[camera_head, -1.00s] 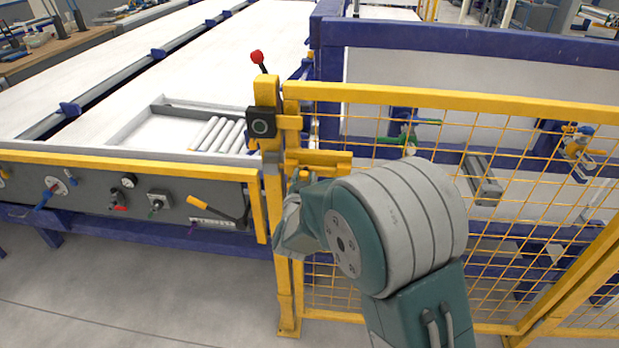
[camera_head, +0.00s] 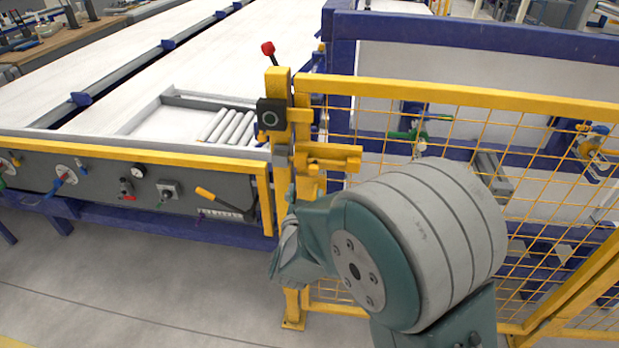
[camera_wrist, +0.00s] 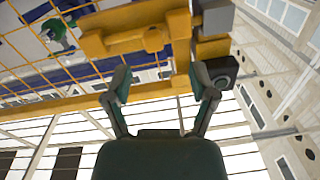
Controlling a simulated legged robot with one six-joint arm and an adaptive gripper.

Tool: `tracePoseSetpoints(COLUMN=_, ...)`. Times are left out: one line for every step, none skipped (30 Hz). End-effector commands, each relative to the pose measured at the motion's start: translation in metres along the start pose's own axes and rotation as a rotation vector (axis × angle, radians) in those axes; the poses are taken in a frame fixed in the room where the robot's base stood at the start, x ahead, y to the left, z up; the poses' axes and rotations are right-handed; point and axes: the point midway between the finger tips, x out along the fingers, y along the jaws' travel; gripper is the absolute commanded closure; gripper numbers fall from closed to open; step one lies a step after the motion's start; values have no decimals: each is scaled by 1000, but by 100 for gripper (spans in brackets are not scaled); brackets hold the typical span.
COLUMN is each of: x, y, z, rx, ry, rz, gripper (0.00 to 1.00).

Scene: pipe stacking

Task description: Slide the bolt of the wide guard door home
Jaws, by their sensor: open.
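The wide guard door (camera_head: 430,96) is a yellow frame with wire mesh; it stands against a yellow post (camera_head: 278,95). Its yellow bolt (camera_head: 335,158) lies level near the door's post-side edge, below a black box with a round face (camera_head: 271,115). In the wrist view the yellow bolt bar (camera_wrist: 125,32) with a round knob (camera_wrist: 152,39) crosses the top, and a grey block (camera_wrist: 217,16) sits by the post. My gripper (camera_wrist: 160,80) is open and empty, its fingers apart below the bolt in the picture. In the head view my arm hides the lower door and post.
A long white-topped bench with a front control panel (camera_head: 130,186) stands left of the post. A red-knobbed lever (camera_head: 268,48) rises behind the post top. Blue framework (camera_head: 480,35) stands behind the mesh. Grey floor (camera_head: 130,285) at front left is clear.

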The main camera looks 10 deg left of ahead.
Motion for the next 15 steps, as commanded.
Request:
tracePoseSetpoints(x=-11, y=-1, z=0, rx=-1, ry=-1, rz=-4, gripper=26)
tracePoseSetpoints(x=-16, y=-1, z=0, rx=-1, ry=0, rz=-3, gripper=26)
tracePoseSetpoints(x=-22, y=-2, z=0, rx=0, ry=-1, rz=-3, gripper=26)
tracePoseSetpoints(x=-26, y=-2, z=0, rx=0, ry=-1, rz=-4, gripper=26)
tracePoseSetpoints(x=-30, y=-2, z=0, rx=0, ry=-1, rz=-4, gripper=26)
tracePoseSetpoints(x=-34, y=-1, z=1, rx=0, ry=-1, rz=-2, gripper=26)
tracePoseSetpoints(x=-36, y=-1, z=1, rx=0, ry=-1, rz=-1, gripper=26)
tracePoseSetpoints(x=-38, y=-1, z=1, rx=0, ry=0, rz=-1, gripper=26)
tracePoseSetpoints(x=-40, y=-1, z=0, rx=0, ry=0, rz=-1, gripper=26)
tracePoseSetpoints(x=-41, y=-1, z=0, rx=0, ry=0, rz=-1, gripper=26)
tracePoseSetpoints(x=-41, y=-1, z=0, rx=0, ry=0, rz=-1, gripper=26)
tracePoseSetpoints(x=-42, y=-1, z=1, rx=0, ry=0, rz=-1, gripper=26)
tracePoseSetpoints(x=-42, y=-1, z=1, rx=0, ry=0, rz=-1, gripper=26)
tracePoseSetpoints(x=-42, y=-1, z=1, rx=0, ry=0, rz=-1, gripper=26)
tracePoseSetpoints(x=-42, y=-1, z=1, rx=0, ry=0, rz=-1, gripper=26)
